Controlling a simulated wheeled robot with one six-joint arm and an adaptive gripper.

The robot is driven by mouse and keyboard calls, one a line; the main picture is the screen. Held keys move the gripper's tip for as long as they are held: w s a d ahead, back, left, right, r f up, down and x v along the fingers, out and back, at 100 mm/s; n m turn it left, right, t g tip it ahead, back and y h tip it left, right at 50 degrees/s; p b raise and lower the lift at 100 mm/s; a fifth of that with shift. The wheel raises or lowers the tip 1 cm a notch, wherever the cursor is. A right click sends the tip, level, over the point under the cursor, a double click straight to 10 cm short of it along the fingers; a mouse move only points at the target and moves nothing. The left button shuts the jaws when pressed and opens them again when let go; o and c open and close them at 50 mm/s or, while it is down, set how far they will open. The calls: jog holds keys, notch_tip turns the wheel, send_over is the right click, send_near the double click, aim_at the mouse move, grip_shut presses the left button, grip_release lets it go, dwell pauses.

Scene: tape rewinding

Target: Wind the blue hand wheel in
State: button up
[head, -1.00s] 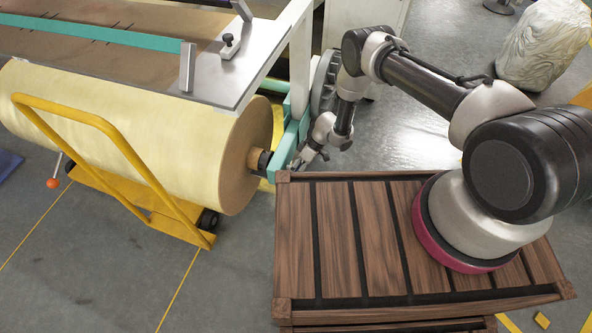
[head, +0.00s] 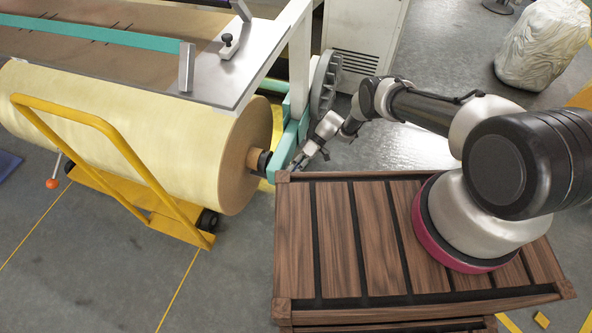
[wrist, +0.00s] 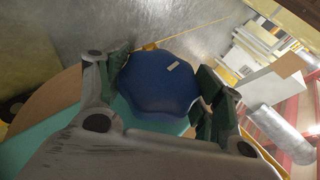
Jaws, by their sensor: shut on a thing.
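The blue hand wheel (wrist: 158,84) fills the middle of the wrist view, a lobed knob with a small pale label on its face. My gripper (wrist: 160,92) is shut on it, with one dark green finger pad against each side. In the head view my gripper (head: 300,160) is at the teal bracket (head: 287,146) by the end of the big cream roll (head: 150,130). The wheel is mostly hidden there by the gripper. How far the wheel is turned cannot be told.
A brown slatted platform (head: 335,240) bears my arm's base, just right of the gripper. A grey disc (head: 324,80) stands behind the bracket. A yellow trolley frame (head: 115,140) stands before the roll. Open floor (head: 410,150) lies behind the platform.

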jog(key=shift+w+a, duration=0.1)
jog(key=shift+w, duration=0.05)
jog(key=o, duration=1)
jog(key=v, duration=1.2)
